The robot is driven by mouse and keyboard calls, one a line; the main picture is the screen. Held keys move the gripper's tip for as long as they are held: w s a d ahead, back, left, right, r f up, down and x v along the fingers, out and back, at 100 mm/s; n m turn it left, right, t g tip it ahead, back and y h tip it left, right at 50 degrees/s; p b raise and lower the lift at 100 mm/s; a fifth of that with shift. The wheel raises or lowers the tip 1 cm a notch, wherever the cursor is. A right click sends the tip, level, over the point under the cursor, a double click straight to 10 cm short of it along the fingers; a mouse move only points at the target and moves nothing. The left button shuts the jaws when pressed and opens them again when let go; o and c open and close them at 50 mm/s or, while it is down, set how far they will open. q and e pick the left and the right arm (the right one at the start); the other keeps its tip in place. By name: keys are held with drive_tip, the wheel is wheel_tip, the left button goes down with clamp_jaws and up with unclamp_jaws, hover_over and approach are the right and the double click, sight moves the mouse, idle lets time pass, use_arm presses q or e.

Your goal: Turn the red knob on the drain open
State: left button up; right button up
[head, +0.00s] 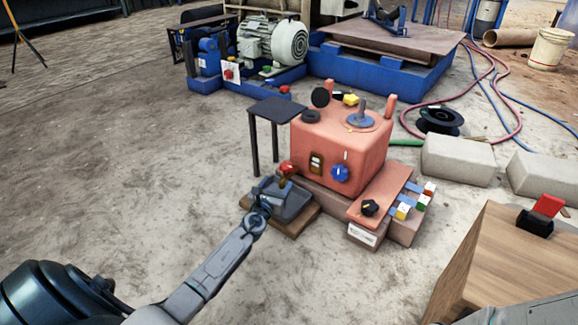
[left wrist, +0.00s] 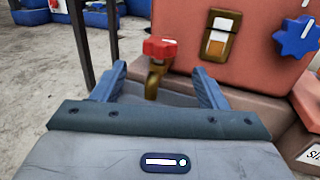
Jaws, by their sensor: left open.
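The red knob (head: 286,167) sits on top of the brass drain (head: 283,183) at the lower left front of the salmon-coloured machine box (head: 340,140). In the left wrist view the red knob (left wrist: 160,48) is upper centre, with the brass drain (left wrist: 154,80) below it. My left gripper (head: 282,194) is open, close to the drain. In the left wrist view its two blue-grey fingers (left wrist: 160,80) stand left and right of the drain stem, with a gap on both sides. The knob shows above and between the fingertips. My right gripper is not in view.
A blue star knob (head: 340,173) and a brown switch (head: 316,162) are on the box front. A dark small table (head: 278,110) stands close behind the drain on the left. Colored blocks and a black knob (head: 370,208) lie to the right. Floor at left is clear.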

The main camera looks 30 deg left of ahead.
sight(284, 172)
use_arm(q)
drive_tip(key=b+x, duration=0.3)
drive_tip(key=x, duration=0.5)
drive_tip(key=shift+w+f+b, duration=0.15)
drive_tip(key=shift+b, duration=0.2)
drive_tip(key=shift+b+x, duration=0.3)
drive_tip(key=shift+x, duration=0.5)
drive_tip(key=shift+r, duration=0.2)
drive_tip(key=shift+d, duration=0.1)
drive_tip(key=c, duration=1)
